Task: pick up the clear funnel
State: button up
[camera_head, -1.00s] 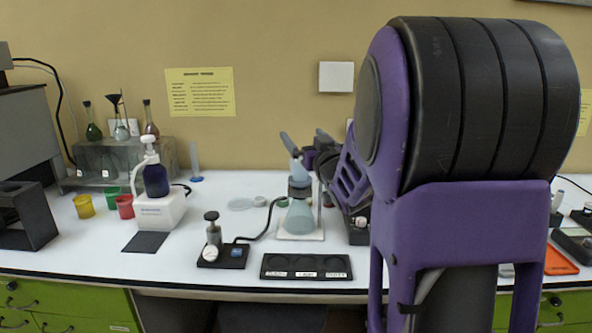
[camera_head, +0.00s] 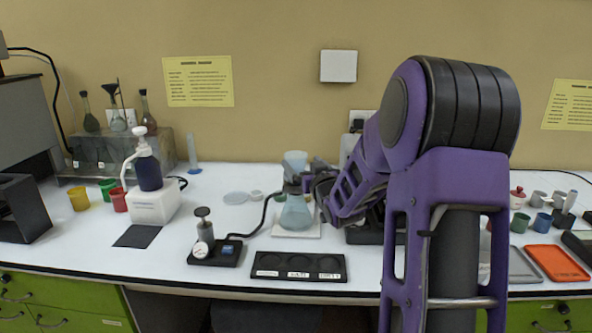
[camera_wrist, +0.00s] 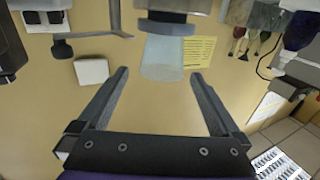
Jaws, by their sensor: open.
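The clear funnel (camera_head: 295,161) is a pale, see-through cup standing upright on the dark collar of a glass flask (camera_head: 295,213) near the middle of the bench. In the wrist view, which looks upside down, the clear funnel (camera_wrist: 163,58) hangs from its dark collar (camera_wrist: 166,27) at the upper middle. My gripper (camera_wrist: 160,75) is open and empty, with one finger to each side of the funnel in that picture; contact does not show. In the head view my gripper (camera_head: 307,183) is just right of the flask's neck, partly hidden by my arm.
A gauge stand (camera_head: 215,250) and a black labelled tray (camera_head: 298,265) lie in front of the flask. A hose runs from the flask to the gauge stand. A white pump-bottle unit (camera_head: 152,205) stands left. An orange tray (camera_head: 557,263) lies right. Bench left of the flask is fairly clear.

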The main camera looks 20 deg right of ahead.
aim_at(293, 154)
jog(key=w, duration=0.8)
jog(key=shift+w+a, duration=0.15)
jog(key=shift+w, duration=0.05)
jog(key=c, duration=1.2)
